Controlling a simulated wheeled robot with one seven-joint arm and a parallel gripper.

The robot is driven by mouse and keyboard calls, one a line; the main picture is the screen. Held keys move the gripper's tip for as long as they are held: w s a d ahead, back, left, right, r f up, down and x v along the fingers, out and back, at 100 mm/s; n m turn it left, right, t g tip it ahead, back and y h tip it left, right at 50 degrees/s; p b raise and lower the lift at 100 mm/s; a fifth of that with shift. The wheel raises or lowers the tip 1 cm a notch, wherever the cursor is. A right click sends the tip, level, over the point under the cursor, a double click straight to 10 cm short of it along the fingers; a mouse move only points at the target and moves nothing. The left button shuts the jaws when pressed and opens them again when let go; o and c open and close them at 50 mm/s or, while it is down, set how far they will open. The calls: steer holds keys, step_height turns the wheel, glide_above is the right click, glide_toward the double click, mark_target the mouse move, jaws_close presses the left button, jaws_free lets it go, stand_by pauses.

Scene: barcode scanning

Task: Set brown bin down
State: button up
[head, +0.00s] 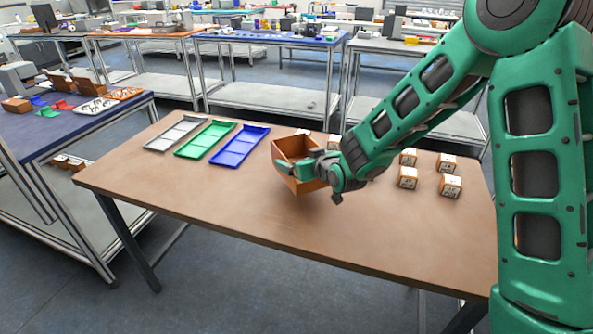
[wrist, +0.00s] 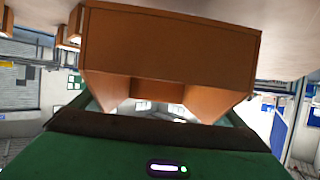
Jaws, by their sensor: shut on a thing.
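The brown bin (head: 291,151) is an open-topped box in the middle of the head view, over the brown table (head: 250,218). It looks tilted, and a shadow lies below its near edge, so it seems held just above the top. My gripper (head: 318,168) is shut on the bin's right side. In the wrist view the bin (wrist: 170,50) fills the upper middle, in front of my gripper. The fingertips are hidden there behind the bin and the gripper body.
Grey (head: 172,133), green (head: 206,138) and blue (head: 240,145) trays lie side by side left of the bin. Several small labelled boxes (head: 451,186) stand on the right part of the table. The table's front and left areas are clear. A blue-topped bench (head: 75,125) stands at left.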

steer(key=shift+x, duration=0.9)
steer(key=shift+d+f, duration=0.1)
steer(key=shift+f, duration=2)
steer(key=o, duration=0.9)
